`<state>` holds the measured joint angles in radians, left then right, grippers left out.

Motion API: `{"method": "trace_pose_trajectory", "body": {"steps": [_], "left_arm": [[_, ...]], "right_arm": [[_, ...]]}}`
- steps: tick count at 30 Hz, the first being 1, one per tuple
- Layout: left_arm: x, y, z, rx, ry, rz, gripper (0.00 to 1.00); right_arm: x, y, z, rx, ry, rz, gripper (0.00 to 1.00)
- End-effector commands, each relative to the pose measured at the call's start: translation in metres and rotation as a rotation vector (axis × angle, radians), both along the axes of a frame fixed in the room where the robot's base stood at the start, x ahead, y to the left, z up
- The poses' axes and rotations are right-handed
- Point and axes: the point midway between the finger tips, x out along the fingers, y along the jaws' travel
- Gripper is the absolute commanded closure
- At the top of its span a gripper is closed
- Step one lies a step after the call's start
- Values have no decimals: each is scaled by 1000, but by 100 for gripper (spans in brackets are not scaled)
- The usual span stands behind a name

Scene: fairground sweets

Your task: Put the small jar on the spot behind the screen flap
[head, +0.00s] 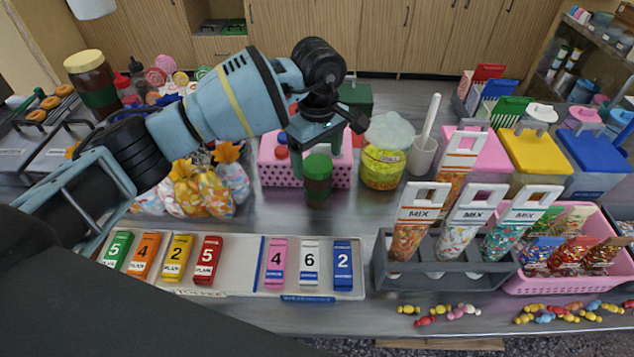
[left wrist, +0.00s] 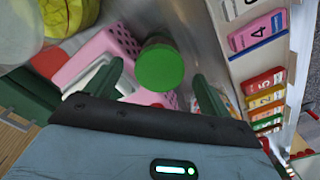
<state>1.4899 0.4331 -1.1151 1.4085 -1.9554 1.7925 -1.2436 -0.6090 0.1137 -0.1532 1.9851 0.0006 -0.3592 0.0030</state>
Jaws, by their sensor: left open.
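The small jar (head: 317,184), with a green lid and a dark brown and green body, stands upright on the metal counter in front of a pink dotted container. My left gripper (head: 318,160) is open and comes down over the jar from above and behind. In the left wrist view the jar's green lid (left wrist: 160,68) shows between the two spread green fingers (left wrist: 160,88), with gaps on both sides. I cannot make out a screen flap or a marked spot behind one. My right gripper is not in view.
The pink dotted container (head: 272,172) is close behind the jar. A tray of numbered blocks (head: 236,272) and a cone rack (head: 440,280) are in front.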

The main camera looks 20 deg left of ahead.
Motion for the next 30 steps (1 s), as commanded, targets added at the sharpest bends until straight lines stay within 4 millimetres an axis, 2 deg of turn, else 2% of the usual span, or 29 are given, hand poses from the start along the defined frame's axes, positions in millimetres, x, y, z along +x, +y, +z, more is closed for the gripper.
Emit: {"method": "trace_pose_trajectory", "body": {"steps": [6, 15, 30], "left_arm": [[0, 0, -24, -1, 0, 0, 18], [0, 0, -28, -1, -1, 0, 19], [0, 0, -27, -1, -1, 1, 85]], "right_arm": [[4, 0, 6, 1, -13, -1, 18], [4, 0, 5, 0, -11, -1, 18], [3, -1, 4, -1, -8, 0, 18]]}}
